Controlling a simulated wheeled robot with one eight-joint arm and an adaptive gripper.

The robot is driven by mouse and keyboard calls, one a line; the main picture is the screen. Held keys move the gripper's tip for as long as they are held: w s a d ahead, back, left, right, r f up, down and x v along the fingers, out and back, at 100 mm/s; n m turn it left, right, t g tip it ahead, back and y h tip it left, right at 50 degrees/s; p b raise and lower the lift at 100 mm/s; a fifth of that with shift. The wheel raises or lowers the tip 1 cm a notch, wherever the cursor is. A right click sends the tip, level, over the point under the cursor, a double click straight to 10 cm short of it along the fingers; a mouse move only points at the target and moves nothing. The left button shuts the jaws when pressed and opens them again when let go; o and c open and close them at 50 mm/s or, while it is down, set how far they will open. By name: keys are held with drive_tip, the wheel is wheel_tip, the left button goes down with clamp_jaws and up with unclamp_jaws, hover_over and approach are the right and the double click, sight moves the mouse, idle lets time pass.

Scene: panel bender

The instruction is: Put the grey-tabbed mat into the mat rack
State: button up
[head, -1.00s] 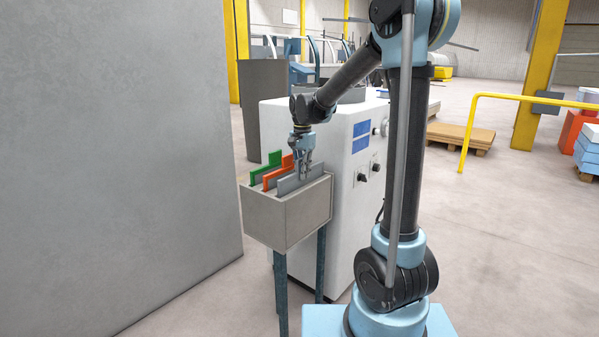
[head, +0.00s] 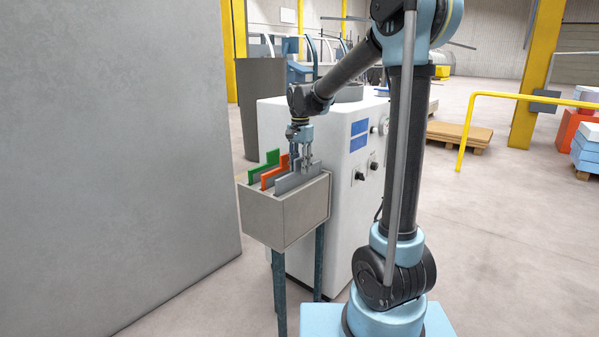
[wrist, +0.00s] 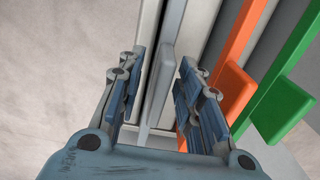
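The grey-tabbed mat (head: 296,182) stands upright in the front slot of the mat rack (head: 290,212), a light grey box on dark legs. Its grey tab also shows in the wrist view (wrist: 164,75). My gripper (head: 301,164) is open just above the rack. In the wrist view my gripper (wrist: 161,85) has its fingers spread on both sides of the grey tab, with gaps visible. How deep the mat sits is hidden by the rack wall.
An orange-tabbed mat (head: 274,175) and a green-tabbed mat (head: 262,167) stand in the same rack, behind the grey one. A white cabinet (head: 345,225) with knobs stands right beside the rack. A large grey panel (head: 110,150) fills the left side.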

wheel_tip(320, 180, up, 10)
drive_tip(key=shift+f, duration=0.1)
idle(0.6)
drive_tip(key=s+d+f+n+t, duration=0.1)
drive_tip(key=s+d+f+n, duration=0.1)
drive_tip(key=s+d+f, duration=0.35)
drive_tip(key=s+d+f+n, duration=0.2)
drive_tip(key=s+d, duration=0.4)
drive_tip(key=s, duration=0.4)
drive_tip(key=s+d+f+n+t, duration=0.1)
drive_tip(key=s+d+f, duration=0.3)
drive_tip(key=s+d, duration=0.3)
drive_tip(key=s+d+f+n, duration=0.2)
drive_tip(key=s+f, duration=0.7)
drive_tip(key=shift+f+n, duration=0.15)
drive_tip(key=shift+n, duration=0.25)
drive_tip(key=shift+w+f, duration=0.2)
drive_tip(key=shift+w, duration=0.2)
